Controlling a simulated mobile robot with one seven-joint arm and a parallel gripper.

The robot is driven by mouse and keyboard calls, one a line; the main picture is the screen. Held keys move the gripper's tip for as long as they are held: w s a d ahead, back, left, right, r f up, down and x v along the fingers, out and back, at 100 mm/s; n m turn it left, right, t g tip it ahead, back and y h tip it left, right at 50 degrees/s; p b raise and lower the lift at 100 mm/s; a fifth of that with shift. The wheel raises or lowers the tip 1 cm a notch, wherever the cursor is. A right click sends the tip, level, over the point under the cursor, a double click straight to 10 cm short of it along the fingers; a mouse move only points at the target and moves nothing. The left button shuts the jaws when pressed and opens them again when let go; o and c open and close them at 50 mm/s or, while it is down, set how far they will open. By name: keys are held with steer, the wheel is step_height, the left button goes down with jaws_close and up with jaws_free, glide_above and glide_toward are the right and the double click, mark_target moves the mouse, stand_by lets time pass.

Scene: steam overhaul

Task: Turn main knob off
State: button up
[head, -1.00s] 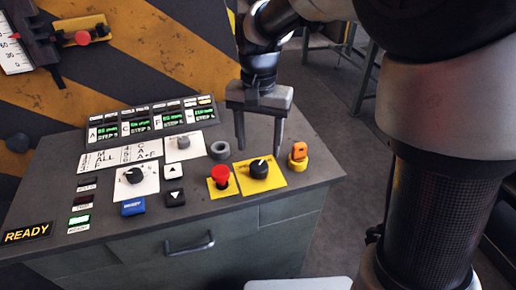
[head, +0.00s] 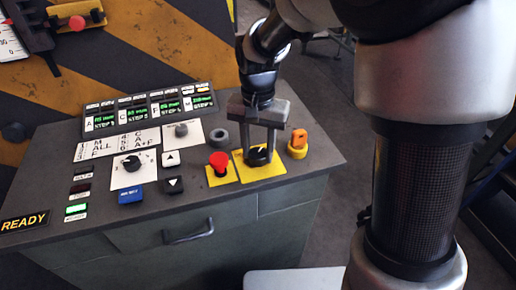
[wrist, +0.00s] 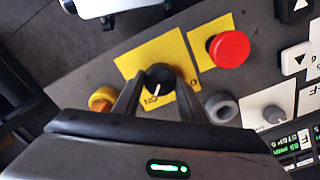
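The main knob (head: 258,157) is a black round knob on a yellow plate (head: 270,172) near the right front of the console top. In the wrist view the knob (wrist: 160,77) shows a white pointer line, directed toward a small mark on the plate's lower edge. My gripper (head: 258,150) points straight down over it, one finger on each side. In the wrist view the fingertips (wrist: 160,80) lie against or very close to the knob's sides. The gap between them is about the knob's width, and the gripper appears shut on it. The exact contact is partly hidden.
A red mushroom button (head: 218,161) stands just left of the knob. An orange and yellow switch (head: 298,142) stands to its right, and a grey ring (head: 219,138) behind. A selector knob (head: 132,163), blue button (head: 131,196) and displays (head: 150,112) fill the left side.

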steer(key=shift+n, duration=0.4)
steer(key=shift+c, duration=0.3)
steer(key=n+p, duration=0.1)
steer(key=n, duration=0.2)
steer(key=shift+r+p, duration=0.1)
steer(key=shift+p, duration=0.25)
steer(key=n+p, duration=0.2)
steer(key=n, duration=0.3)
steer(key=shift+n, duration=0.3)
steer(key=n+p, duration=0.2)
steer(key=n, duration=0.2)
steer(key=n+p, duration=0.2)
steer(key=n, duration=0.2)
steer(key=shift+n, duration=0.4)
steer(key=o, duration=1.1)
steer(key=shift+c, duration=0.2)
